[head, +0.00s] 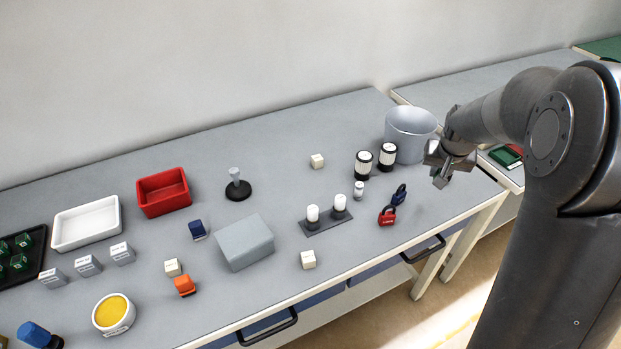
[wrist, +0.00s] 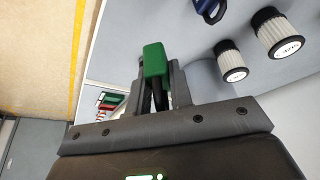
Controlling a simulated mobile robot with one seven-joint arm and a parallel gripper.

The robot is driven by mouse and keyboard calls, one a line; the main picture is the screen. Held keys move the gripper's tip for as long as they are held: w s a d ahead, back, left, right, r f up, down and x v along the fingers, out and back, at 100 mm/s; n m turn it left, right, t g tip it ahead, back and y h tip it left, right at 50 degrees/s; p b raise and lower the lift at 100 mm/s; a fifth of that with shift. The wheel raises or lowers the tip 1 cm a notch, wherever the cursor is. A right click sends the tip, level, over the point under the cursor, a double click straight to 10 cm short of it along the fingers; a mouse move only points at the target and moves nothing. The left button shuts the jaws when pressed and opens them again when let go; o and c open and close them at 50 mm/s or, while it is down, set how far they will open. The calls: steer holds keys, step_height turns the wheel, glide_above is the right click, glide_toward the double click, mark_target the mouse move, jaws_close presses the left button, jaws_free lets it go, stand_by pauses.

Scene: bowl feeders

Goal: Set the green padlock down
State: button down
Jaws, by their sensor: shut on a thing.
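My gripper (head: 441,178) is above the right end of the grey table (head: 290,130), near its front corner. In the wrist view my gripper (wrist: 158,92) is shut on the green padlock (wrist: 154,60), whose green body shows between the fingertips. In the head view I cannot make out the padlock clearly. It appears held above the surface, though its exact height is hard to tell.
A red padlock (head: 387,215) and a blue padlock (head: 399,194) lie left of my gripper. Two black-and-white cylinders (head: 363,165) (head: 388,156) and a grey bucket (head: 411,134) stand behind them. A second table (head: 470,75) adjoins at right, with green and red items (head: 506,156).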

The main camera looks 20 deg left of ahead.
steer(key=s+a+n+g+y, duration=0.1)
steer(key=a+n+y, duration=0.45)
steer(key=a, duration=2.75)
steer(key=a+f+n, duration=0.1)
steer(key=a+f, duration=0.1)
steer(key=a, duration=0.2)
steer(key=s+a+f+n+h, duration=0.1)
steer(key=a+f, duration=0.1)
steer(key=a, duration=0.1)
steer(key=s+a+f+n+h, duration=0.1)
steer(key=a+f, duration=0.1)
steer(key=a, duration=0.2)
steer(key=shift+a+f, duration=0.3)
steer(key=shift+f, duration=0.05)
steer(key=shift+s+a+f, duration=0.1)
steer(key=shift+a+f, duration=0.15)
steer(key=shift+f, duration=1.85)
steer(key=shift+f, duration=0.1)
steer(key=c, duration=1.3)
jaws_free()
